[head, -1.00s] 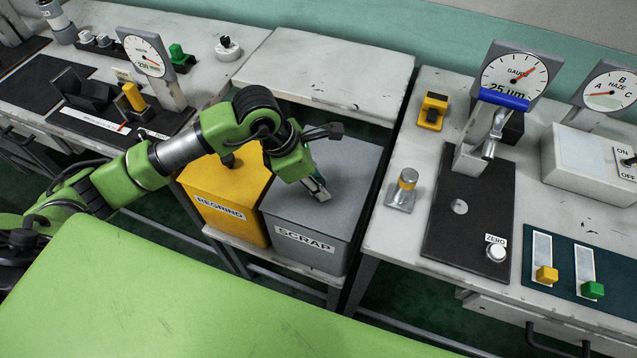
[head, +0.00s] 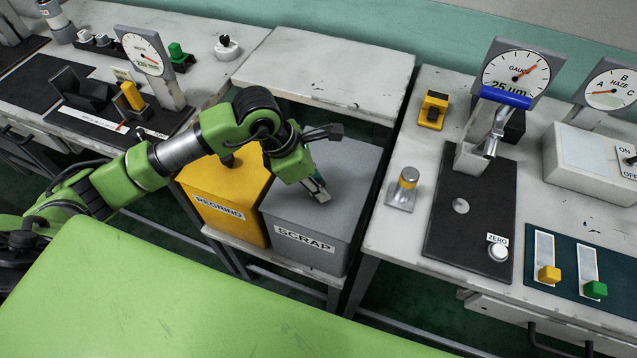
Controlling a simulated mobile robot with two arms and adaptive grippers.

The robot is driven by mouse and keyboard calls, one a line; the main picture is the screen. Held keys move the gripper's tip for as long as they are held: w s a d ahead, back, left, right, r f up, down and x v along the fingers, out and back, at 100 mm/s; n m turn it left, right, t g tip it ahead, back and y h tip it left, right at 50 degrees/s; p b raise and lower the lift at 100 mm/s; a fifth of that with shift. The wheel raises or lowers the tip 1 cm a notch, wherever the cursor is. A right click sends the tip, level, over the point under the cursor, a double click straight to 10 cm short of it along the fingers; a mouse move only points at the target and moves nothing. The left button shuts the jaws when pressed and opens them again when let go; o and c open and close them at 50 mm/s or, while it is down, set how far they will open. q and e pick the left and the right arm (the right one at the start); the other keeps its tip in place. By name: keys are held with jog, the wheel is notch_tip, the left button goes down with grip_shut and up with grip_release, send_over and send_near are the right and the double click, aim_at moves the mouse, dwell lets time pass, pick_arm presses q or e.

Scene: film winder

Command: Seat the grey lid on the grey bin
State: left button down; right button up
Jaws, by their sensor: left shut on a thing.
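The grey bin (head: 306,257), labelled SCRAP, stands on a low shelf between the two benches. The grey lid (head: 346,175) lies over the top of the bin and looks level and lined up with its walls. I cannot tell whether its edge is fully down all round. My left gripper (head: 322,194) points down at the middle of the lid and is shut, on the lid's handle by its position; the fingers hide the handle. My right gripper is not in view.
A yellow bin (head: 225,211) labelled REGRIND stands directly left of the grey bin, under my left arm. A bench with a gauge (head: 515,74) is close on the right. A bare white tabletop (head: 325,72) lies behind the bins.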

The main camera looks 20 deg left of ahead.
pick_arm(q)
jog(key=shift+f+b, duration=0.3)
jog(key=shift+b, duration=0.05)
jog(key=c, duration=1.7)
grip_release()
jog(key=v, duration=1.2)
jog(key=shift+d, duration=0.1)
